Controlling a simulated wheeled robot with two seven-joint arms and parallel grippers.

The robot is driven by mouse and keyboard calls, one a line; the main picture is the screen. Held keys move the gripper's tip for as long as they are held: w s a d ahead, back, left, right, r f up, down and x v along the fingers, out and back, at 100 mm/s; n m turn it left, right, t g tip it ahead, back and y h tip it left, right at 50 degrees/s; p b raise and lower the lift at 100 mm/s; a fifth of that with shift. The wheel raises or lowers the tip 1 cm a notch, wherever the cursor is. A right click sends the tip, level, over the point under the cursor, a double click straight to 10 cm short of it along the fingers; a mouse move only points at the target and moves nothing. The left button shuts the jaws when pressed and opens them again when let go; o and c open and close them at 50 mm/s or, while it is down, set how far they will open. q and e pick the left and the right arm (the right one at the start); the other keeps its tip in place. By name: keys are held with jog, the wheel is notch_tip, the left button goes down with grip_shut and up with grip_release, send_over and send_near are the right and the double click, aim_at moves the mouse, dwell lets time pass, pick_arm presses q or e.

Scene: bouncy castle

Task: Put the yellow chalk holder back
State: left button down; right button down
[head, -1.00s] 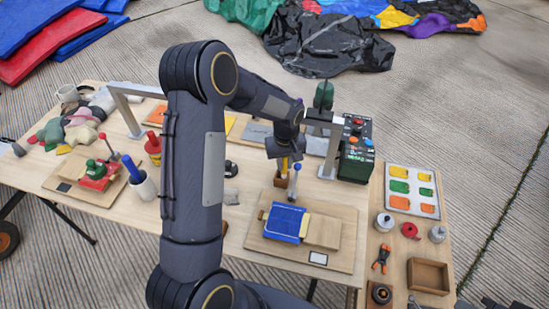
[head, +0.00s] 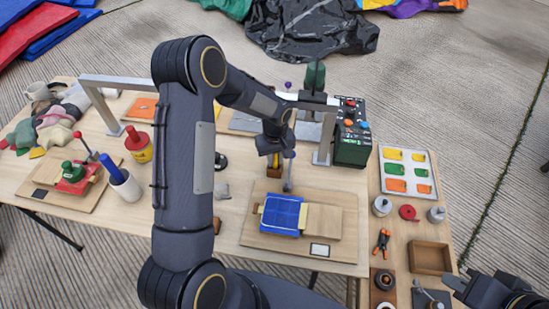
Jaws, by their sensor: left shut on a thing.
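My left gripper (head: 275,152) is above the back middle of the wooden table, shut on the yellow chalk holder (head: 277,159). Only a small yellow part of the holder shows below the fingers; the rest is hidden. A small wooden block or stand (head: 274,168) is directly below it; I cannot tell whether the holder touches or is inside it.
A blue pad (head: 282,215) lies on a wooden board in front of the stand. A grey metal frame (head: 323,140) and a dark green control box (head: 352,135) stand behind and to the right.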

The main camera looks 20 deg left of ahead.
pick_arm(q)
jog(key=c, duration=1.3)
grip_release()
jog(key=shift+f, duration=0.1)
notch_tip(320, 180, up, 12)
jog(key=shift+f+b, duration=0.15)
jog(key=shift+b, duration=0.2)
jog(key=shift+s+r, duration=0.15)
jog(key=shift+r, duration=0.25)
jog(key=s+d+r+m+t+h, duration=0.1)
jog(key=s+r+m+t+h, duration=0.1)
jog(key=s+r, duration=0.6)
jog(key=s+r+m+t+h, duration=0.1)
jog(key=s+r+m+t, duration=0.15)
jog(key=s, duration=0.95)
jog(key=s+d, duration=0.1)
jog(key=s, duration=0.1)
jog(key=s+m, duration=0.1)
jog(key=s, duration=0.1)
jog(key=s+d+m+t, duration=0.1)
jog(key=s, duration=0.1)
jog(key=shift+s+d+f+h, duration=0.3)
jog(key=shift+s+d+h, duration=0.05)
jog(key=shift+s+h, duration=0.05)
